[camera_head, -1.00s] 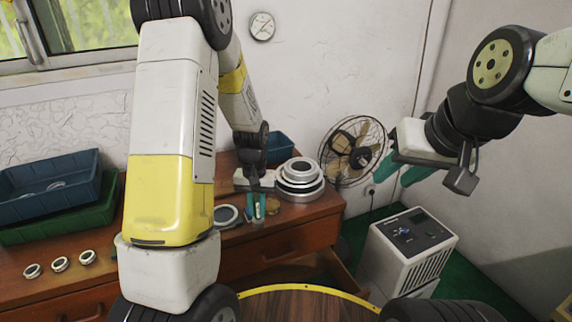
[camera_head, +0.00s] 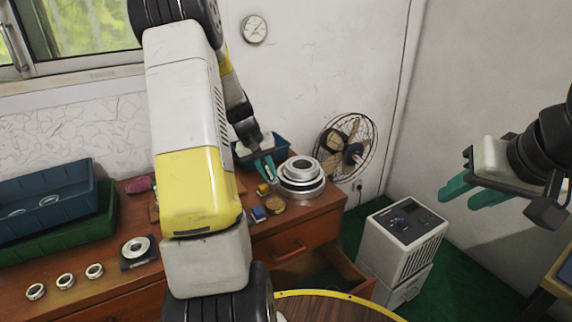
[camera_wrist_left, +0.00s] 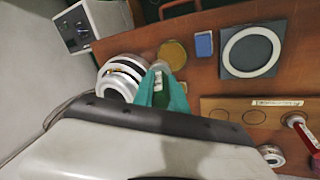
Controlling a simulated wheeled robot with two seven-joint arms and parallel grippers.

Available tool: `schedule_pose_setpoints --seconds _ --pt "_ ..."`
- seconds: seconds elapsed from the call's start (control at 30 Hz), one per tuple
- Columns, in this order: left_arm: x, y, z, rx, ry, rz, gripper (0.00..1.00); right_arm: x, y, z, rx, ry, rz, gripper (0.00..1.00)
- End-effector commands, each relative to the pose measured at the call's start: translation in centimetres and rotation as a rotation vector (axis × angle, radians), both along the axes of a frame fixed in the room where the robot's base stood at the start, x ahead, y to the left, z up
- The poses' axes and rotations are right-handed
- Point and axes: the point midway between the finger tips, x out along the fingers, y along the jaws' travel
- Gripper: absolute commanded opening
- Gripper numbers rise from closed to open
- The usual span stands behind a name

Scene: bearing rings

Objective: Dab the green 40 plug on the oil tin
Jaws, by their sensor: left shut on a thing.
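My left gripper (camera_head: 265,168) is above the table beside the stacked rings. Its teal fingers are shut on the green plug (camera_wrist_left: 160,95), seen between the fingertips (camera_wrist_left: 162,92) in the left wrist view. The plug's number cannot be read, and the fingers hide much of it. The oil tin, a round gold-coloured disc, stands on the table below the gripper in the head view (camera_head: 275,205). It also shows just beyond the fingertips in the left wrist view (camera_wrist_left: 172,52). The plug appears apart from the tin. My right gripper (camera_head: 472,192) is open and empty, in the air at the right.
Stacked metal rings (camera_head: 301,175) stand right of the tin. A blue block (camera_head: 258,213) lies left of it. A wooden board (camera_wrist_left: 240,112) with round marks and a red-handled piece (camera_wrist_left: 300,130) lie nearby. A fan (camera_head: 345,145) stands behind the rings.

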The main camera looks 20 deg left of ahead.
Motion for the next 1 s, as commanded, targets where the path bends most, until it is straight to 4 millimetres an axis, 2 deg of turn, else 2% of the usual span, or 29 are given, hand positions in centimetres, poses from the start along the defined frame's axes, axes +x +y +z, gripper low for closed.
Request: schedule_pose_setpoints --seconds 0.6,1.0 --pt "0.0 -0.1 -5.2 0.0 0.001 0.0 0.0 0.0 0.0 0.0 0.0 0.0 0.0 0.38" --pt "0.1 -0.1 -5.7 0.001 -0.001 -0.002 0.0 0.0 0.0 0.0 0.0 0.0 0.0 0.38"
